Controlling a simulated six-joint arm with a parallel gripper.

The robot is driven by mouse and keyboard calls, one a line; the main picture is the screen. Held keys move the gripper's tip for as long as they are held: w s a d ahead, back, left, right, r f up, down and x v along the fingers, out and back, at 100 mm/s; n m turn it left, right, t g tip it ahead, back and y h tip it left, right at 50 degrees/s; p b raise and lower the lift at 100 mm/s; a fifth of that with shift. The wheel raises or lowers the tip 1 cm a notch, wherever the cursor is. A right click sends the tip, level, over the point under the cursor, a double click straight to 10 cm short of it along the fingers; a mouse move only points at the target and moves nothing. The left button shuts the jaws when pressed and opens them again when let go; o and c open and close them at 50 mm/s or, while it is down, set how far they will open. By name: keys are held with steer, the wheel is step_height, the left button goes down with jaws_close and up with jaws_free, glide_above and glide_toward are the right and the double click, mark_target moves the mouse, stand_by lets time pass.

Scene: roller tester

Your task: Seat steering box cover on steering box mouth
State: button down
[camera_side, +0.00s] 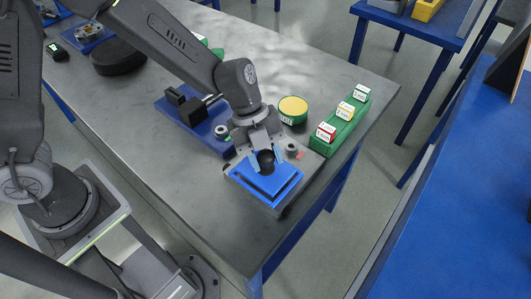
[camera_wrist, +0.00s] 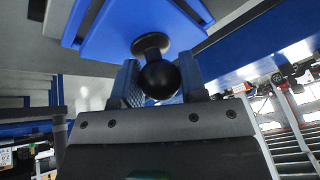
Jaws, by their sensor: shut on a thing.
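The steering box cover is a blue square plate (camera_side: 262,184) with a black ball knob, near the table's front corner in the side view. It also fills the top of the wrist view (camera_wrist: 105,30). My gripper (camera_side: 264,158) is above the cover, with its fingers on both sides of the black ball knob (camera_wrist: 158,78), and is shut on it. In the side view the cover lies over a grey base, perhaps the steering box, whose mouth is hidden beneath it. I cannot tell whether the cover touches it all round.
A yellow-topped green round tin (camera_side: 293,108) and a green rack with several small labelled blocks (camera_side: 342,124) stand behind and right of my gripper. A blue plate with a black fixture (camera_side: 188,107) lies to the left. The table's left front area is clear.

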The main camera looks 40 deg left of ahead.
steer(key=shift+f, duration=0.25)
steer(key=shift+f, duration=0.4)
steer(key=shift+f, duration=0.1)
steer(key=c, duration=0.6)
jaws_free()
steer(key=s+v, duration=0.1)
steer(key=v, duration=1.2)
steer(key=s+a+r+n+t+y, duration=0.1)
steer(key=s+a+n, duration=0.3)
steer(key=n, duration=0.4)
steer(key=s+a+r+n+t+y, duration=0.2)
steer(key=s+a+r+n+t, duration=0.1)
steer(key=n, duration=0.5)
steer(key=s+a+r+n+t+y, duration=0.2)
steer(key=s+a+n, duration=0.4)
steer(key=n, duration=0.3)
steer(key=shift+s+a+r, duration=0.1)
steer(key=shift+a+r, duration=0.2)
steer(key=shift+r, duration=0.45)
